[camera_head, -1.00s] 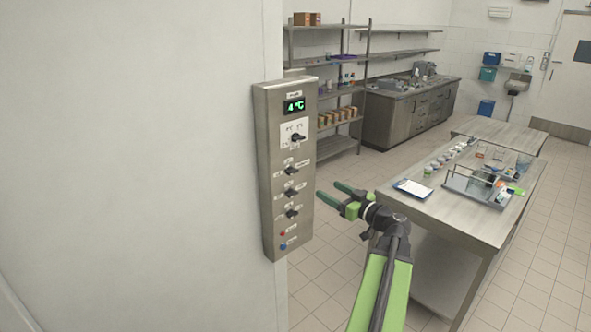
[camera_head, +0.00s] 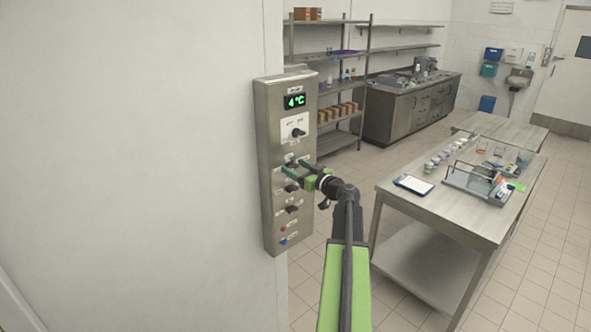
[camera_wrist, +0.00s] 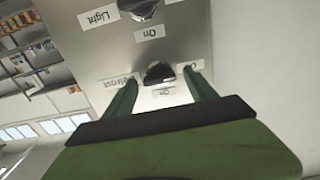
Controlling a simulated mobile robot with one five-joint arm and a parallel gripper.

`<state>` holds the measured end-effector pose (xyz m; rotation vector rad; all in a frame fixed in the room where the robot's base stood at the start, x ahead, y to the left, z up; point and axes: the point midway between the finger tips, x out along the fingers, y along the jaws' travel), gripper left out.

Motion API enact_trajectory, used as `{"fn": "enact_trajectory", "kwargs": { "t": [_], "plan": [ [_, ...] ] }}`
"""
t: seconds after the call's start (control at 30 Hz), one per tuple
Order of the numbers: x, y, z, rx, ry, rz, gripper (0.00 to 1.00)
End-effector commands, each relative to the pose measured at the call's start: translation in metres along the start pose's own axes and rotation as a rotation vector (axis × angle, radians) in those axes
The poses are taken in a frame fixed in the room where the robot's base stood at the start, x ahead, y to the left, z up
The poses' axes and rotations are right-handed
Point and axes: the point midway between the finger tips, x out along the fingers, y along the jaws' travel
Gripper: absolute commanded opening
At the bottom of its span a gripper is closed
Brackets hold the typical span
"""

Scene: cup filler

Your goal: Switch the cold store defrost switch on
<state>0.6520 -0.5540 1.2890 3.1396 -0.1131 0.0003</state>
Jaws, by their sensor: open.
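The steel control panel (camera_head: 268,200) hangs on the pale wall, with a green 4 °C display (camera_head: 295,101) at its top and several dark knobs below. In the wrist view, which shows the labels upside down, the defrost switch (camera_wrist: 158,73) is a dark knob between my two green fingers. Its Defrost label (camera_wrist: 121,80) is partly behind the left finger. On labels sit above and below the knob. My gripper (camera_head: 294,167) is open at the panel's middle; the fingertips look close to its face, contact unclear. I cannot tell the knob's setting.
In the wrist view another knob (camera_wrist: 138,7) sits above, beside a Light label (camera_wrist: 97,17). Red and blue buttons (camera_head: 283,240) are low on the panel. A steel table (camera_head: 405,210) with a tray stands to the right. Shelves (camera_head: 340,143) stand behind. Floor between is clear.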

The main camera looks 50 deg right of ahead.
Motion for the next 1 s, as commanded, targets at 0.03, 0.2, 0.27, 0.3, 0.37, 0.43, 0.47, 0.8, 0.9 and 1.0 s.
{"fn": "enact_trajectory", "kwargs": {
  "t": [0.03,0.2,0.27,0.3,0.37,0.43,0.47,0.8,0.9,1.0],
  "plan": [
    [0.0002,0.0,0.0,0.0,0.0,0.0,0.65],
    [-0.0003,0.0,0.0,0.0,0.0,0.0,0.63],
    [-0.0004,0.0,0.0,0.0,0.0,0.0,0.55],
    [-0.0004,0.0001,0.0,0.0,0.0,0.0,0.5],
    [-0.0005,0.0002,0.0,0.0,0.0,0.0,0.42],
    [-0.0006,0.0002,0.0,0.0,0.0,0.0,0.33],
    [-0.0006,0.0003,0.0,0.0,0.0,0.0,0.29],
    [-0.0008,-0.0017,0.0002,0.005,-0.001,-0.002,0.03],
    [-0.0008,-0.0006,0.0003,0.021,-0.001,-0.002,0.03],
    [-0.0008,0.0,0.0003,0.055,-0.001,-0.002,0.03]
  ]
}}
